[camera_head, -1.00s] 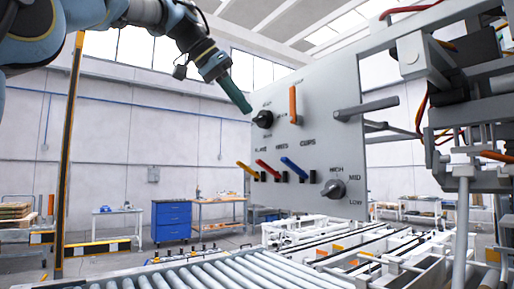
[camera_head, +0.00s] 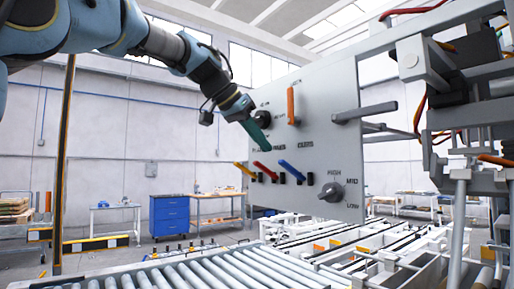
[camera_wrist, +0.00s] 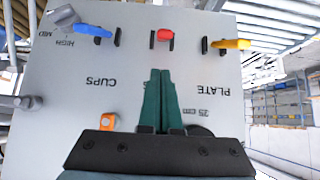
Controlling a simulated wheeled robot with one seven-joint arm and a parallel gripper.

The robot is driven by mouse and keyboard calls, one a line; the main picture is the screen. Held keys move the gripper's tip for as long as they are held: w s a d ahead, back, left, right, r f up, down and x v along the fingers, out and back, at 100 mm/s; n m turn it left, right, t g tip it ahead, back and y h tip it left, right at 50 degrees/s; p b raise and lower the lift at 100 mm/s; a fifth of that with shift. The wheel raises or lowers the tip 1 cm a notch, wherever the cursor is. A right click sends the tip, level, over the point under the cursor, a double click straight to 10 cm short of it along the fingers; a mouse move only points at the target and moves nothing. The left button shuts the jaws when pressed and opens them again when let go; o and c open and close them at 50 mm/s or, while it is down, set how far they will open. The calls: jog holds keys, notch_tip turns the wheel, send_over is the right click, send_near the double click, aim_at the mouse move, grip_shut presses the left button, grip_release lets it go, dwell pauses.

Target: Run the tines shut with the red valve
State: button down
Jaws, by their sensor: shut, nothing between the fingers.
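The red valve lever (camera_head: 262,169) is the middle of three coloured levers low on the grey control panel (camera_head: 335,110). It tilts up and to the left in the head view. In the wrist view the red lever (camera_wrist: 165,35) shows end-on, straight ahead of the fingertips and apart from them. My gripper (camera_head: 265,150) has green fingers, shut and empty, just above the red lever in the head view. In the wrist view the gripper (camera_wrist: 161,75) covers the label between CUPS and PLATE. The tines themselves cannot be made out.
A yellow lever (camera_head: 245,169) and a blue lever (camera_head: 291,168) flank the red one closely. An orange handle (camera_head: 291,105), an upper black knob (camera_head: 262,117) and a lower knob (camera_head: 331,192) also stick out. A roller conveyor (camera_head: 215,272) runs below.

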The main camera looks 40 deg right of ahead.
aim_at(266, 171)
jog(key=shift+a+f, duration=0.35)
jog(key=shift+a, duration=0.15)
jog(key=shift+a+f, duration=0.3)
jog(key=shift+f, duration=0.5)
jog(key=shift+f+b, duration=0.2)
jog(key=shift+b, duration=0.15)
jog(key=shift+a+f+b, duration=0.1)
jog(key=shift+f+b, duration=0.05)
jog(key=shift+b, duration=0.35)
jog(key=shift+h+b, duration=0.3)
